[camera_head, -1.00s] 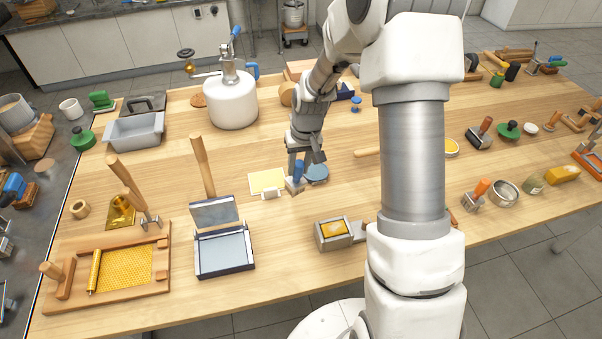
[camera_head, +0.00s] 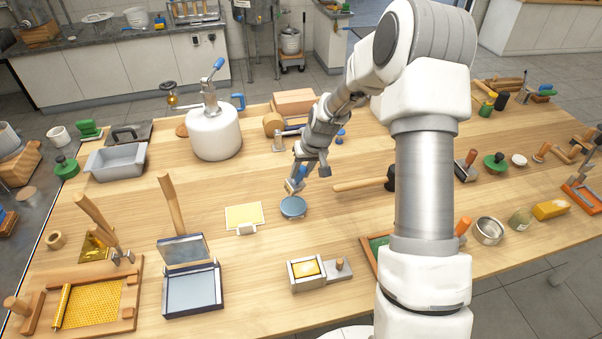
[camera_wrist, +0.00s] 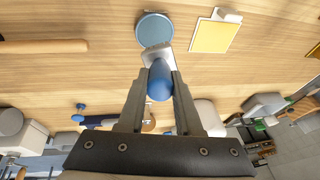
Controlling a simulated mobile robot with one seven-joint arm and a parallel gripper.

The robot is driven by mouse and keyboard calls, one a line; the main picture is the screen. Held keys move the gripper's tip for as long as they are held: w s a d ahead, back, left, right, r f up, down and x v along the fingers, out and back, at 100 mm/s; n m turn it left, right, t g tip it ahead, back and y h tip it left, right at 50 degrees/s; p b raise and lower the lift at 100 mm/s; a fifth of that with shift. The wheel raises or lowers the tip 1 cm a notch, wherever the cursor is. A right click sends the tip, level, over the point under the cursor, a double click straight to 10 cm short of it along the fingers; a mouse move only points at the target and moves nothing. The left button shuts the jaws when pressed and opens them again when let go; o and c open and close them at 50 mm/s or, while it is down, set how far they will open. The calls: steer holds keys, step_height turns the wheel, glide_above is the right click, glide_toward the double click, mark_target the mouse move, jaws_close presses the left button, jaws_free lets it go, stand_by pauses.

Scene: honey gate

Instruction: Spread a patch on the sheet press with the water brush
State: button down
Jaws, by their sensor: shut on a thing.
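The sheet press (camera_head: 193,289) is a dark-blue framed box with a pale bed, at the left front of the table. Its hinged lid (camera_head: 182,250) stands raised at the back. My gripper (camera_head: 300,180) is shut on the water brush (camera_head: 292,186), which has a blue handle and a pale head. In the wrist view, the blue handle (camera_wrist: 160,82) sits between the fingers, with the head pointing toward a round blue dish (camera_wrist: 154,27). The head looks close to the dish rim; contact cannot be told. In the head view the blue dish (camera_head: 293,207) is just in front of the brush.
A yellow sheet (camera_head: 244,215) lies between dish and press. A metal block with a yellow inset (camera_head: 306,269) stands nearer me. An upright wooden handle (camera_head: 171,205) rises behind the press lid. A long wooden handle (camera_head: 360,184) lies right of the dish. Bare tabletop lies before the dish.

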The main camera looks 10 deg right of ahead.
mark_target(300, 187)
steer(key=shift+f+b, duration=1.25)
steer(key=shift+f, duration=1.65)
steer(key=shift+f+b, duration=0.6)
steer(key=shift+b, duration=0.1)
stand_by(0.3)
steer(key=shift+r+p, duration=1.75)
steer(key=shift+r, duration=1.85)
steer(key=s+a+r, duration=0.1)
steer(key=s+a, duration=0.1)
steer(key=s, duration=1.1)
steer(key=shift+s, duration=0.4)
